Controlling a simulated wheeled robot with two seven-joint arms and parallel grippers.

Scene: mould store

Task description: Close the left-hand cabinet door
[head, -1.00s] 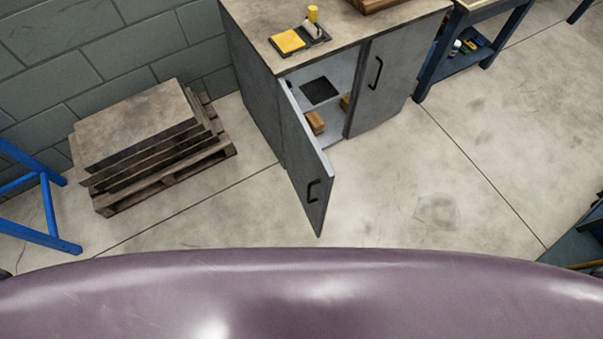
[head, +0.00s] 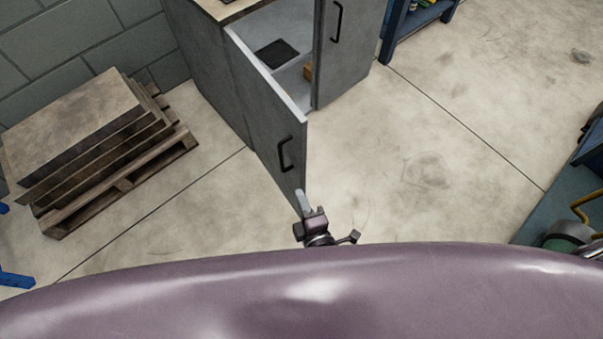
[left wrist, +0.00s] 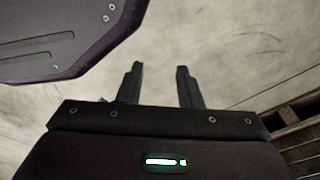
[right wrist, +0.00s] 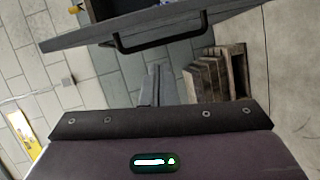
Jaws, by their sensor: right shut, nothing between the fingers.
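The left-hand cabinet door (head: 262,110) is a grey panel with a black bar handle (head: 286,153). It stands wide open, swung out from the grey cabinet (head: 205,75). The door and handle also cross the top of the right wrist view (right wrist: 190,28). My right gripper (head: 302,196) is shut and empty, at the door's lower free corner in the head view. I cannot tell whether it touches the door. Its closed fingers show in the right wrist view (right wrist: 157,85). My left gripper (left wrist: 160,80) is open and empty over bare floor, and out of the head view.
The right-hand door (head: 345,50) is closed. A pallet (head: 120,185) with stacked slabs (head: 75,120) stands left of the cabinet. A blue-legged bench (head: 395,30) is to its right. The concrete floor (head: 430,130) right of the open door is clear.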

